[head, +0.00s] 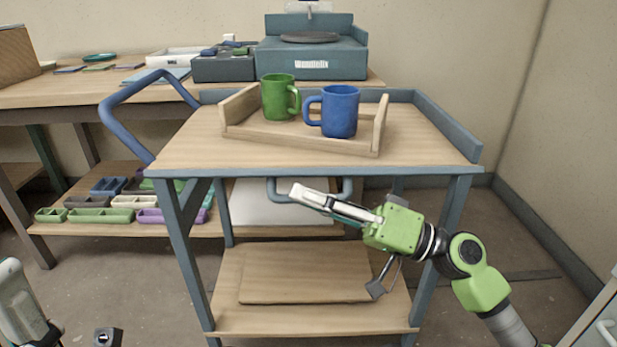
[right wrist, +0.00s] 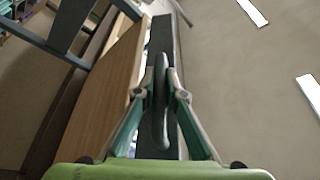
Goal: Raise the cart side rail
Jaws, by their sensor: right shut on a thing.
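The cart (head: 190,150) has a wooden top with blue-grey raised edges at the back and right. A blue-grey U-shaped rail (head: 346,190) hangs below the front edge of the top. My right gripper (head: 297,192) is at the left part of this rail, its fingers pointing left. In the right wrist view, my right gripper (right wrist: 160,92) is shut on the dark rail loop (right wrist: 160,120), between its two fingertips. Part of my left arm or gripper (head: 20,310) shows at the lower left corner, and its fingers cannot be made out.
A wooden tray (head: 250,135) on the cart top holds a green mug (head: 277,98) and a blue mug (head: 340,112). A blue push handle (head: 118,125) sticks out left. A board (head: 300,274) lies on the lower shelf. A workbench (head: 90,94) stands behind. Floor right is clear.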

